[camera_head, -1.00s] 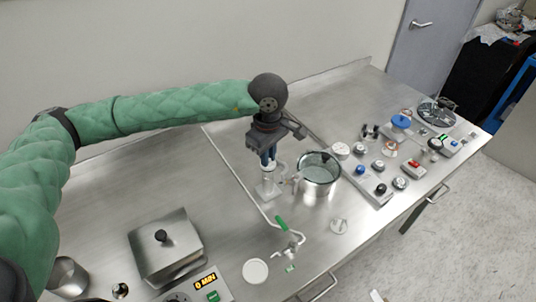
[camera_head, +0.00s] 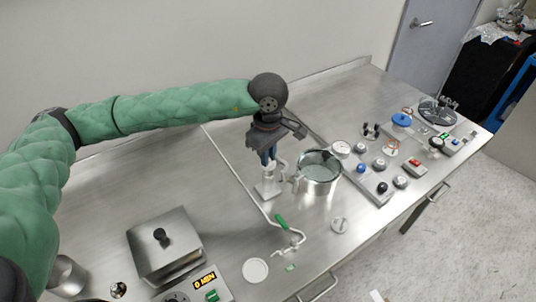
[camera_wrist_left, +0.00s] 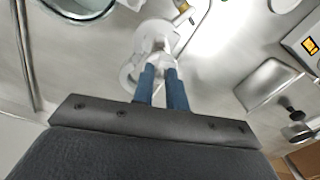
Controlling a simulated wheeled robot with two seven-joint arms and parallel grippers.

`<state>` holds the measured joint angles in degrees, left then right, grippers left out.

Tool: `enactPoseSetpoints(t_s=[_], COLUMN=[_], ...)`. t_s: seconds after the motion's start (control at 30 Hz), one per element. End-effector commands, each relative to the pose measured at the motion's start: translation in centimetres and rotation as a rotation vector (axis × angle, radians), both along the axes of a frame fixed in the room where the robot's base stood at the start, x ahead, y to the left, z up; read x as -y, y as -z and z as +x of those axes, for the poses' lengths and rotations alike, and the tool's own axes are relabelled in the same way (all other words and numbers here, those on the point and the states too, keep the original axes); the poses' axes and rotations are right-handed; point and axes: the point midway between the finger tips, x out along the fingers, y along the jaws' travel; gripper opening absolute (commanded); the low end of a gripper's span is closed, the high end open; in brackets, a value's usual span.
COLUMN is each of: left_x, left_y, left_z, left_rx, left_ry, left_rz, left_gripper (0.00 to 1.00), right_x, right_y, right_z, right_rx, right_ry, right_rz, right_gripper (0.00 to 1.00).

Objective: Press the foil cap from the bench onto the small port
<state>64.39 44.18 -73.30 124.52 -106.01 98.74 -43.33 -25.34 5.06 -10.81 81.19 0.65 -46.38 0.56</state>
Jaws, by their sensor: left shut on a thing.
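My left gripper (camera_head: 267,164) is over the middle of the bench, its blue fingers pointing down. In the left wrist view the fingers (camera_wrist_left: 162,72) are shut on a small pale piece (camera_wrist_left: 158,60), which I take to be the foil cap; the fingers hide most of it. Right below it is a white upright fitting on a pale base (camera_head: 267,188), which I take to hold the small port. The piece looks in line with the fitting's top, but I cannot tell whether it is seated. My right gripper is not in view.
A steel pot (camera_head: 317,188) stands just right of the fitting. A green-handled valve (camera_head: 282,222) on thin tubing is in front. Switches and gauges (camera_head: 375,180) fill the right.

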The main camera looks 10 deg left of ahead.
Motion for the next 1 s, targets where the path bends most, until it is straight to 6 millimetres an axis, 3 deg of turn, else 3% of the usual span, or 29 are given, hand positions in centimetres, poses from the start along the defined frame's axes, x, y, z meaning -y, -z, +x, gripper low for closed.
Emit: enactPoseSetpoints(t_s=[0.8, 0.83, 0.9, 0.93, 1.0], left_x=[0.00, 0.00, 0.00, 0.00, 0.00], left_y=[0.34, 0.34, 0.34, 0.34, 0.34], left_z=[0.00, 0.00, 0.00, 0.00, 0.00], left_rx=[0.000, 0.000, 0.000, 0.000, 0.000], left_ry=[0.000, 0.000, 0.000, 0.000, 0.000], left_rz=[0.000, 0.000, 0.000, 0.000, 0.000], left_gripper=[0.00, 0.18, 0.32, 0.38, 0.40], right_x=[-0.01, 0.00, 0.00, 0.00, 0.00], right_y=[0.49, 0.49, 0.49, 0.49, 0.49], right_z=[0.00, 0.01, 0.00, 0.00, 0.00], right_rx=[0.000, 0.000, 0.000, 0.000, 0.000], right_ry=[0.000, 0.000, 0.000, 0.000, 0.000], right_rz=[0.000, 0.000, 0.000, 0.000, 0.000], right_gripper=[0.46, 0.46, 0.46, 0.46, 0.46])
